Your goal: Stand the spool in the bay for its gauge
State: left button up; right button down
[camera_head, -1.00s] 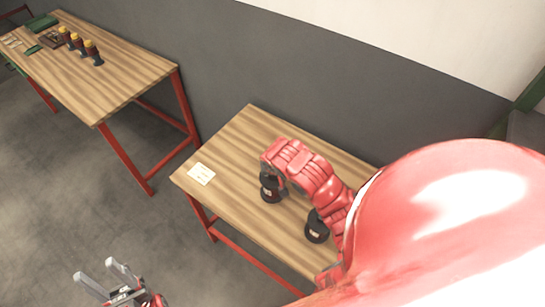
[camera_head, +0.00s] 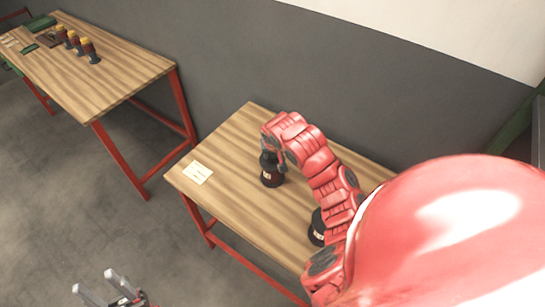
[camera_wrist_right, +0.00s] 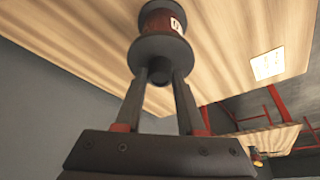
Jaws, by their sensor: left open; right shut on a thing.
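My right gripper (camera_wrist_right: 160,78) is shut on the top end of a dark spool (camera_wrist_right: 163,22) with a brown-red winding and a white label. In the head view this spool (camera_head: 271,178) hangs upright below the right gripper, seemingly a little above the near table (camera_head: 225,150). My red right arm partly covers it. A second dark spool (camera_head: 317,232) stands on the same table, mostly hidden behind my arm. My left gripper (camera_head: 95,283) is open and empty over the floor at the bottom left. I cannot make out a gauge bay clearly.
A white card (camera_head: 196,172) lies on the near table's left part. The far table (camera_head: 120,75) at upper left carries several yellow-topped dark spools (camera_head: 88,50), a brown item (camera_head: 48,40) and green items (camera_head: 40,23). A floor gap separates the tables.

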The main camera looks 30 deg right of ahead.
jog(key=shift+r, duration=0.1)
jog(key=shift+f, duration=0.2)
jog(key=c, duration=0.5)
grip_release()
jog(key=shift+r, duration=0.1)
